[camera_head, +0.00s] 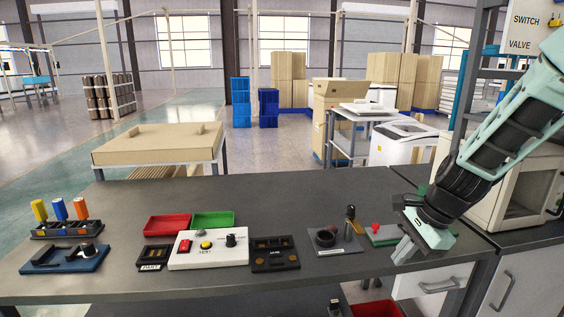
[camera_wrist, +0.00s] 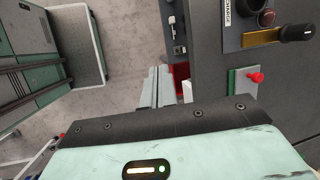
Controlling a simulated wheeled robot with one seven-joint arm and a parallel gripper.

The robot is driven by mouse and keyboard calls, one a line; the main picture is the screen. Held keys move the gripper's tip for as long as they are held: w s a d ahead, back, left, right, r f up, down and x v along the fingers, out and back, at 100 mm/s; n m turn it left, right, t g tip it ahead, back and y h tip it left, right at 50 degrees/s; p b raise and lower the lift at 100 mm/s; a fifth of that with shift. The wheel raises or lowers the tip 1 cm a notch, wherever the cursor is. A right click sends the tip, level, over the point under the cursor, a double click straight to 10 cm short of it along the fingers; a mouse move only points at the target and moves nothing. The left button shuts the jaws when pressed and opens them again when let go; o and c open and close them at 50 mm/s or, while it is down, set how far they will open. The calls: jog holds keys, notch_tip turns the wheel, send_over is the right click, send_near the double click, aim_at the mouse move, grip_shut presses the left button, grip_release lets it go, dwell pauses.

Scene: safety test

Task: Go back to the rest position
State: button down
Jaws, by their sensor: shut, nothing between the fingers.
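My gripper (camera_head: 405,248) is at the right part of the dark workbench (camera_head: 290,195), pointing down near its front edge. In the wrist view its two fingers (camera_wrist: 158,86) are side by side, shut and empty. A green plate with a red knob (camera_head: 376,229) lies just left of the gripper in the head view. The red knob also shows in the wrist view (camera_wrist: 256,77). My arm hides part of the bench behind it.
A white button panel (camera_head: 208,262), a red tray (camera_head: 166,225), a green tray (camera_head: 213,219) and a blue fixture (camera_head: 65,262) stand on the bench. A grey plate with a black ring (camera_head: 338,243) is left of the gripper. A white oven-like box (camera_head: 500,195) is behind my arm.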

jog(key=s+a+r+n+g, duration=0.2)
jog(key=s+a+r+n, duration=0.2)
jog(key=s+a+n, duration=0.5)
jog(key=s+a+r+n+h, duration=0.1)
jog(key=s+a+n, duration=0.1)
jog(key=s+n, duration=0.5)
jog(key=s+a+r+n+h+p, duration=0.1)
jog(key=s+a+n+h, duration=0.1)
jog(key=s+n, duration=0.5)
jog(key=s+a, duration=0.1)
jog(key=s, duration=0.2)
jog(key=shift+r+n, duration=0.25)
jog(key=shift+n, duration=0.15)
